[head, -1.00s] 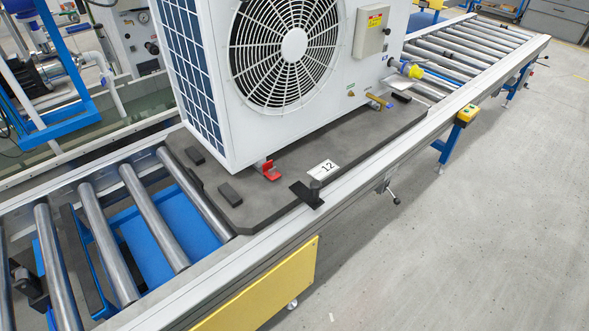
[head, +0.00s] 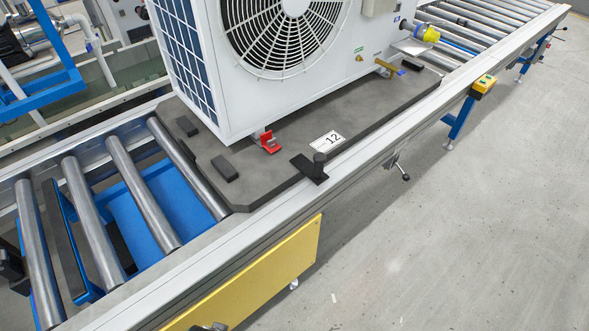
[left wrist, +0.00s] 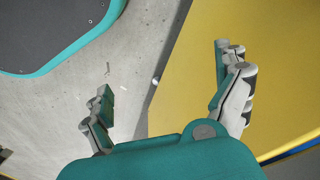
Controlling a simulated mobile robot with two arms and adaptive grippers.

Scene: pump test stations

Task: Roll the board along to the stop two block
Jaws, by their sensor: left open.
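The dark grey board (head: 262,182), labelled 12, lies flat on the roller conveyor and carries a white fan unit (head: 200,60). My right gripper is not in view. I cannot identify the stop two block.
Bare rollers (head: 140,190) lie left of the board, with a blue plate beneath. The front rail (head: 410,108) runs along the conveyor, with a yellow button box (head: 484,84) on its outer side. The yellow panel (head: 255,285) hangs below. Open floor lies to the right.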

